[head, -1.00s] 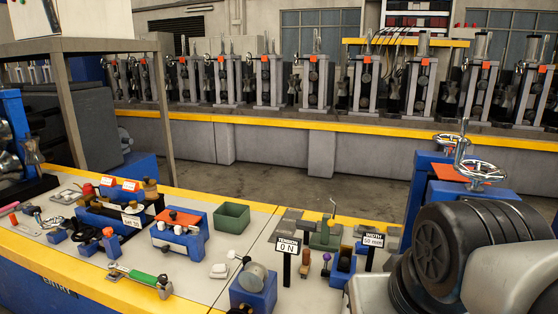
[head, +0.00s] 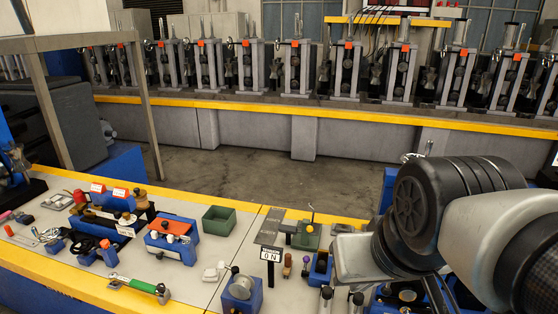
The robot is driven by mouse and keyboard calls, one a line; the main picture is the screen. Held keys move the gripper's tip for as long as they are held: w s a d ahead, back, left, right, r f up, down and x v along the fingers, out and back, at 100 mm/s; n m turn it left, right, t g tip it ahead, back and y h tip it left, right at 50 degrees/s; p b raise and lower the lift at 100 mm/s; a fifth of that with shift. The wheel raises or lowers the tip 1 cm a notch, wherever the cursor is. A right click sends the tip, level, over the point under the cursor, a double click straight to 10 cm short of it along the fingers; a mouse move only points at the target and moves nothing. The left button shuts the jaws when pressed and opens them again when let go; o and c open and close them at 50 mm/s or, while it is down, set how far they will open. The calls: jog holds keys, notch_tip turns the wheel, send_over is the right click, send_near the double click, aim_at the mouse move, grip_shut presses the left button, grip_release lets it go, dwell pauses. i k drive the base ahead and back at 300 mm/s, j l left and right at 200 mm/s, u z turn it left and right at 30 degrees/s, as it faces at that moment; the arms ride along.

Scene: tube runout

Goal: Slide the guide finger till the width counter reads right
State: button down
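The width counter is not visible; my arm covers the part of the bench where its sign stood. I cannot pick out the guide finger for certain. A pale grey block at the end of my arm (head: 352,258) hangs over the bench right of centre. It may be part of my gripper, but I see no fingertips, so whether it is open or shut does not show.
A tension sign reading 0 N (head: 270,254) stands beside a blue stand with a grey disc (head: 241,288). A green open bin (head: 219,219), a blue unit with an orange top (head: 172,241) and a green-handled tool (head: 139,286) lie left. Upright posts stand at bottom right.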

aim_at(323, 256)
jog(key=k+l+z, duration=0.1)
jog(key=z, duration=0.15)
jog(key=l+u, duration=0.15)
jog(key=l, duration=0.35)
jog(key=k, duration=0.6)
jog(key=i+j, duration=0.45)
jog(key=j, duration=0.25)
jog(key=i+j, duration=0.25)
jog(key=i+j+z, duration=0.1)
jog(key=i+j, duration=0.15)
jog(key=j, duration=0.2)
